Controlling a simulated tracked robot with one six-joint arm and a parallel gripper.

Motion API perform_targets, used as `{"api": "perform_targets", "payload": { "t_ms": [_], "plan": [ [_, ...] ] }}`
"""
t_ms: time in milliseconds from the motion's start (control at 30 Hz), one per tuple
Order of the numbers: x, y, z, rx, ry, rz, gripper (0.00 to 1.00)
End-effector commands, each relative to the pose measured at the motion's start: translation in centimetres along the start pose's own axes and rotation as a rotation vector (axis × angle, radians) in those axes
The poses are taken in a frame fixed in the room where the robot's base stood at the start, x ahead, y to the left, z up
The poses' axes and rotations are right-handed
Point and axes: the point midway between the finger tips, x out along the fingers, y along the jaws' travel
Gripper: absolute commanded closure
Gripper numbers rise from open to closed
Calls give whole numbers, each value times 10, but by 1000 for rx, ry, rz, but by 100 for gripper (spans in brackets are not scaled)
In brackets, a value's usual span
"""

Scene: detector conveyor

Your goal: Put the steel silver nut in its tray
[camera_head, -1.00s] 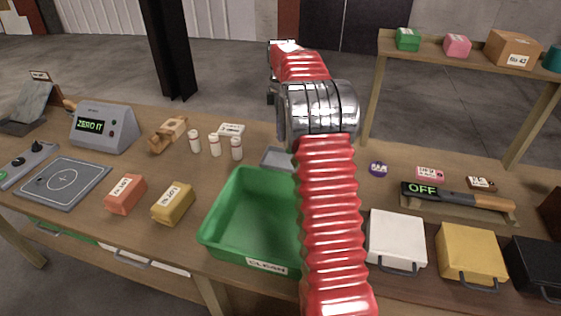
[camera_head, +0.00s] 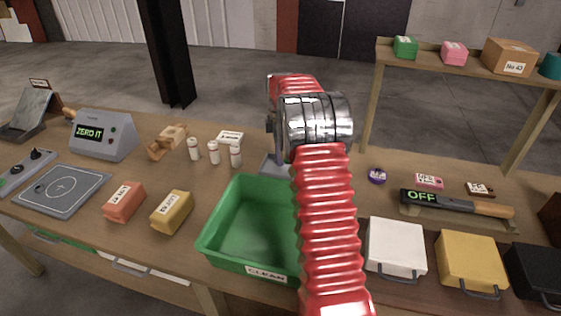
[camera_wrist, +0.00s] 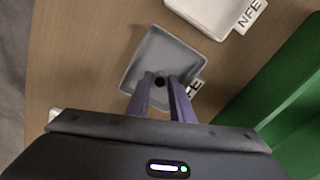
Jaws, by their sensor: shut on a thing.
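My gripper (camera_wrist: 160,84) points down over a small grey tray (camera_wrist: 152,55) in the wrist view. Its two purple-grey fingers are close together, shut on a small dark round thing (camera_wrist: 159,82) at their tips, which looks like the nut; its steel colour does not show. The thing is seen against the tray floor, and I cannot tell whether it touches it. The tray's label is partly covered by a finger. In the head view the grey tray (camera_head: 268,170) lies behind the green bin, partly hidden by my arm; the nut is not visible there.
The green CLEAN bin (camera_head: 225,225) stands close in front of the grey tray. A white tray (camera_wrist: 200,12) lies beside it. Several white bottles (camera_head: 214,153) stand to the left. White (camera_head: 395,245) and yellow (camera_head: 470,260) boxes are to the right.

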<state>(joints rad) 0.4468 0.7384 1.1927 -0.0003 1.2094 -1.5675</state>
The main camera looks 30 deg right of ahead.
Motion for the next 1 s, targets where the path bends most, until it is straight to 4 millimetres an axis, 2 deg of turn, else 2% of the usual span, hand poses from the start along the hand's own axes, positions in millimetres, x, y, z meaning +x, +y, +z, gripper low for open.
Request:
{"api": "perform_targets", "payload": {
  "t_ms": [100,200,600,633,900,1000],
  "plan": [
    [17,-1,0,0,0,-3,100],
    [26,0,0,-1,0,-2,100],
    [30,0,-1,-1,0,-1,100],
    [30,0,-1,-1,0,-1,79],
    [30,0,-1,-1,0,-1,61],
    [30,0,-1,-1,0,-1,61]
  ]
}}
